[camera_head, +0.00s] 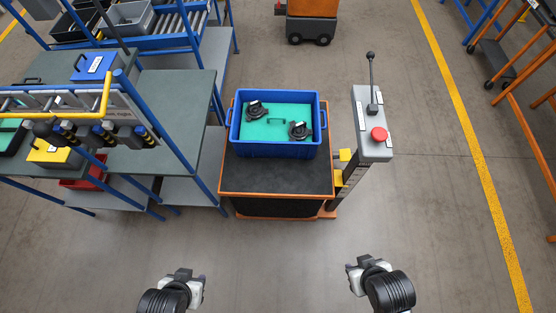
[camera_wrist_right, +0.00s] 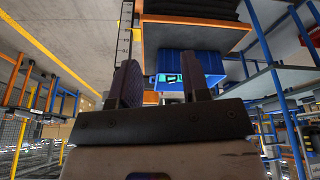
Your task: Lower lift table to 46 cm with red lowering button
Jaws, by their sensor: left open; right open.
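The lift table (camera_head: 275,176) has a dark top with an orange rim and stands in the middle of the head view. A grey control post (camera_head: 373,145) stands at its right side, with a red button (camera_head: 379,134) on top and a black lever (camera_head: 372,85) behind it. The right fingers (camera_wrist_right: 162,82) also show apart in the wrist view.
A blue crate (camera_head: 276,151) with a teal base and two black parts (camera_head: 257,110) sits on the table. A workbench (camera_head: 190,95) with blue posts stands at left. An orange cart (camera_head: 311,25) is behind. The floor (camera_head: 440,215) at right is clear up to a yellow line.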

